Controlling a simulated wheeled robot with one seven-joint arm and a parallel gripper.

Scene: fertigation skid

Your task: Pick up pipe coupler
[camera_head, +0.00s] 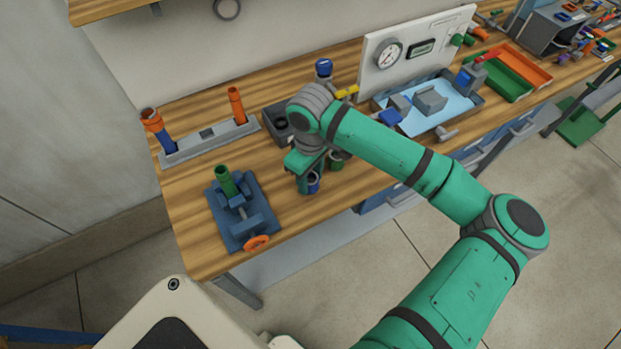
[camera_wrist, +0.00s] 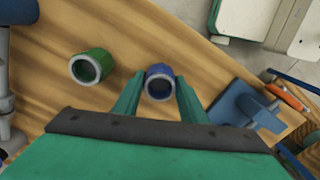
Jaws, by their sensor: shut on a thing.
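My gripper (camera_head: 306,178) is over the front of the wooden bench. In the wrist view its two green fingers (camera_wrist: 159,80) are shut on a blue pipe coupler (camera_wrist: 160,84), a short ring with a grey rim and an open bore. The blue coupler also shows in the head view (camera_head: 313,184), just under the gripper. I cannot tell whether it touches the bench. A green pipe coupler (camera_wrist: 86,67) stands apart to its left in the wrist view, and partly behind the gripper in the head view (camera_head: 337,160).
A blue vise (camera_head: 240,210) with a green pipe (camera_head: 225,180) and an orange handle stands at the left. Behind are a grey rack (camera_head: 210,140) with orange-topped pipes, and a dark box (camera_head: 275,122). A gauge panel (camera_head: 405,50) and blue tray (camera_head: 440,110) stand to the right.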

